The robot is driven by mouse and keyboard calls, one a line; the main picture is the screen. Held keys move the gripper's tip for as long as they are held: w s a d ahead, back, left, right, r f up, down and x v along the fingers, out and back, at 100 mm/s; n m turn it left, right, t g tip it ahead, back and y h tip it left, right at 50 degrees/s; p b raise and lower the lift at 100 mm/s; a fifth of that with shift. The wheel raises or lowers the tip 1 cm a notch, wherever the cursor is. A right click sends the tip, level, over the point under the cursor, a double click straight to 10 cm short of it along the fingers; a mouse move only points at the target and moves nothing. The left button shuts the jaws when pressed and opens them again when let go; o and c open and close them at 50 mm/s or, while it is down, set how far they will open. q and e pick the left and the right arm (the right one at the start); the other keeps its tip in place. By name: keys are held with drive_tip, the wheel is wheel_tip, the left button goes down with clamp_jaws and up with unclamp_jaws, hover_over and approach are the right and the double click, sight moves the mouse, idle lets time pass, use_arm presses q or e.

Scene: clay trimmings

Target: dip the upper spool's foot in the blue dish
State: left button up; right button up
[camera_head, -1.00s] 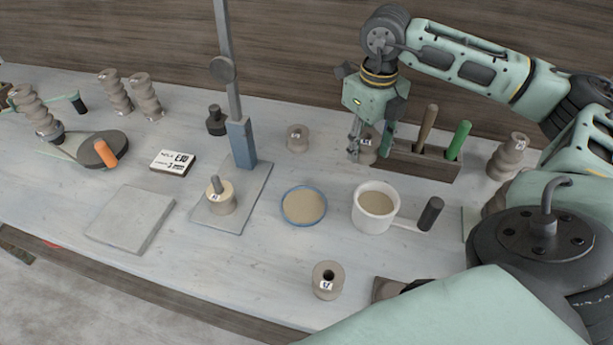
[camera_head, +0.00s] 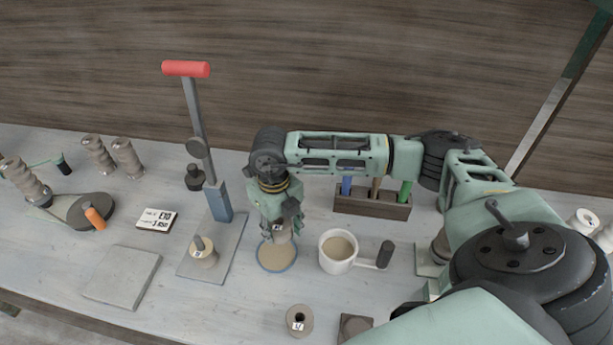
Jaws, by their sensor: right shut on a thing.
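The blue dish (camera_head: 264,267) lies on the bench, a shallow blue-rimmed round with tan liquid in it. My right gripper (camera_head: 281,229) points down at the dish's back edge. It is shut on a small grey-brown spool (camera_head: 282,237) with a white label. The spool's lower end overlaps the dish in the picture; I cannot tell whether its foot touches the liquid. Another spool (camera_head: 299,321), labelled and with a dark hole in its top, stands upright nearer the front edge. My left gripper is not in view.
A white cup (camera_head: 338,266) with a dark handle stands just right of the dish. A press (camera_head: 219,202) with a red lever and a spool (camera_head: 203,257) on its base stands left. A tool block (camera_head: 372,207) is behind. A grey slab (camera_head: 121,276) lies at left.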

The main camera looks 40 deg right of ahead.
drive_tip(key=shift+s+a+p, duration=0.1)
drive_tip(key=shift+a+p, duration=0.25)
drive_tip(key=shift+a, duration=0.6)
drive_tip(key=shift+a+f, duration=0.1)
drive_tip(key=shift+f, duration=0.05)
use_arm(q)
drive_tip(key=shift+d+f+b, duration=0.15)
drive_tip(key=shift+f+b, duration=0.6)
drive_tip(key=shift+b, duration=0.8)
use_arm(e)
drive_tip(key=shift+f, duration=2.5)
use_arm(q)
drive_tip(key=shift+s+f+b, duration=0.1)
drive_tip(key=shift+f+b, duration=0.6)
use_arm(e)
drive_tip(key=shift+f, duration=0.8)
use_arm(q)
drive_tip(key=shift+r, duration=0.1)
use_arm(e)
drive_tip(key=shift+r, duration=0.15)
use_arm(q)
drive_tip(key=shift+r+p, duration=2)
drive_tip(key=shift+p, duration=0.1)
use_arm(e)
drive_tip(key=shift+r, duration=3.4)
